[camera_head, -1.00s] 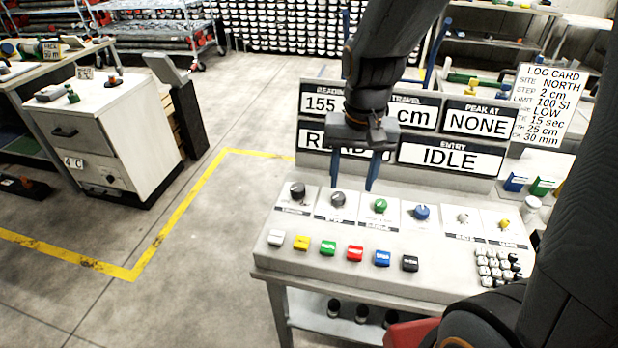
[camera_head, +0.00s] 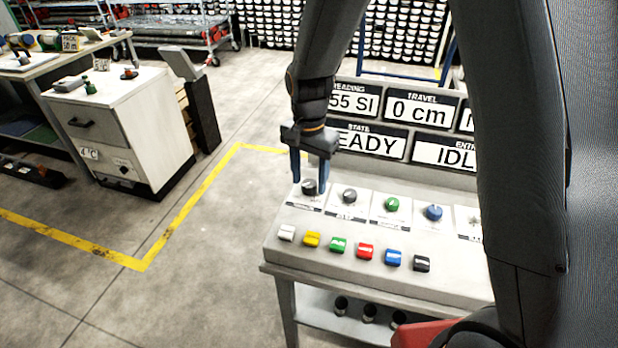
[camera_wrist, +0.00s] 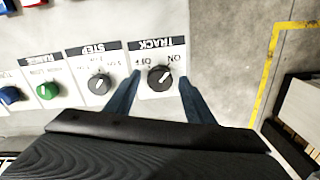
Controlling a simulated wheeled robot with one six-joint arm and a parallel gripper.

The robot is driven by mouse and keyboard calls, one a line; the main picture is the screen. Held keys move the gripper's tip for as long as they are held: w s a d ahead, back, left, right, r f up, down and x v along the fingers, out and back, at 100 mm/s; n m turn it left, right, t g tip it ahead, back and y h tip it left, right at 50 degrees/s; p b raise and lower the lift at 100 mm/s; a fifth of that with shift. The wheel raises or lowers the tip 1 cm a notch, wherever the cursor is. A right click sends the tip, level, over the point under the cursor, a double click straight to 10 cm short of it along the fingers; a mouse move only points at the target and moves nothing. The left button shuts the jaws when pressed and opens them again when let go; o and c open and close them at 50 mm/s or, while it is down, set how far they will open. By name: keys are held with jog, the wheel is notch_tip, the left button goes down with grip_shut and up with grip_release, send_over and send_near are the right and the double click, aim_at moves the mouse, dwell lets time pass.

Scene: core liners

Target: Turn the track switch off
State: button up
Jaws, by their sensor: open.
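The track switch is a dark round knob (camera_wrist: 160,78) on a white plate labelled TRACK, with OFF and ON marks. In the wrist view its pale pointer line slants towards the ON mark. It also shows at the left end of the console's knob row in the head view (camera_head: 309,188). My gripper (camera_head: 309,180) is open, pointing down over this knob. Its two blue fingers stand on either side of the knob in the wrist view, with gaps visible. I cannot tell how far down the fingertips reach.
The grey STEP knob (camera_wrist: 99,84) is beside the track plate, then the green knob (camera_wrist: 47,90) and a blue knob (camera_head: 433,213). Coloured buttons, including a red one (camera_head: 365,251), line the console front. Display panels (camera_head: 369,142) stand behind. Open floor lies left of the console.

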jog(key=shift+f, duration=0.35)
jog(key=c, duration=1.1)
jog(key=shift+o, duration=0.2)
